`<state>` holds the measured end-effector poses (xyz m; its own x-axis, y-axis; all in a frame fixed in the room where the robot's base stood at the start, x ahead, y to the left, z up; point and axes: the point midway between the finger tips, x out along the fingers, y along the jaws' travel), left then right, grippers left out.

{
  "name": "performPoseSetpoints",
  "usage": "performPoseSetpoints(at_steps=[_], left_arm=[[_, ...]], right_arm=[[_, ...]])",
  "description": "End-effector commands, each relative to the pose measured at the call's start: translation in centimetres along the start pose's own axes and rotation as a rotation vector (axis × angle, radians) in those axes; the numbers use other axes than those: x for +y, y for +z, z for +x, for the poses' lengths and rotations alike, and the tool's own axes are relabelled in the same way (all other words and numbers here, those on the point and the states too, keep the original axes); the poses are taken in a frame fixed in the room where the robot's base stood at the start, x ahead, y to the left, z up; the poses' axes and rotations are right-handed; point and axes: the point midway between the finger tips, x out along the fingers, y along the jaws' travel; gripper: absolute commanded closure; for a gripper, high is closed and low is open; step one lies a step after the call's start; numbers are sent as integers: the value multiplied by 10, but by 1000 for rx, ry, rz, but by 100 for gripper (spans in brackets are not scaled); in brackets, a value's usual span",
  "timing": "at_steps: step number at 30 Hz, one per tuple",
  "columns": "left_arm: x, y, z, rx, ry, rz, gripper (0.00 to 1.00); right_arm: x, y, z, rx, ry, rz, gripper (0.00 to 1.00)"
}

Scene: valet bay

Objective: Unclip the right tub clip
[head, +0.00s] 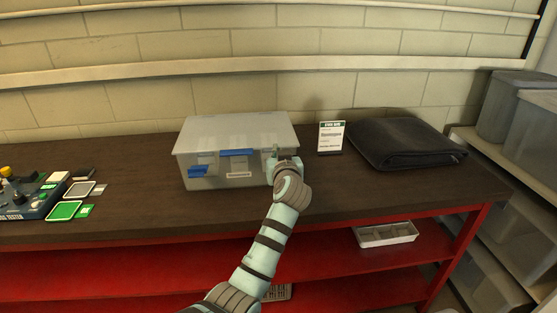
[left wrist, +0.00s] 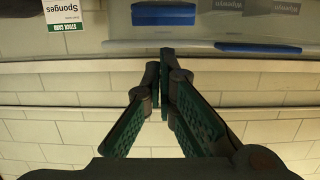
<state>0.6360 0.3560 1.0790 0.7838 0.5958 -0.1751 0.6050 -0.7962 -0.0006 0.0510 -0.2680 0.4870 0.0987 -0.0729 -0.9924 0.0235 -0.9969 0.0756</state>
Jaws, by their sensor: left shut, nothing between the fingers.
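The grey tub (head: 218,128) with a pale lid stands on the dark bench. A blue left clip (head: 198,171) sits low on its front and looks swung out. A blue bar (head: 236,153) lies at the middle of the front rim and shows in the left wrist view (left wrist: 268,48). My left gripper (head: 275,163) is at the right end of the tub's front. Its fingers (left wrist: 166,52) are shut and empty. My right gripper is out of view.
A stock card (head: 331,137) stands right of the tub, with a folded dark cloth (head: 402,144) beyond it. A tester box and small cards (head: 64,211) lie at the far left. The bench between them and the tub is clear.

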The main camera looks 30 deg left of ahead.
Motion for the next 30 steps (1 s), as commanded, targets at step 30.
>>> performPoseSetpoints(at_steps=[30], left_arm=[[2, -5, -97, 4, 4, 1, 100]], right_arm=[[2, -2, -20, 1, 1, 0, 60]])
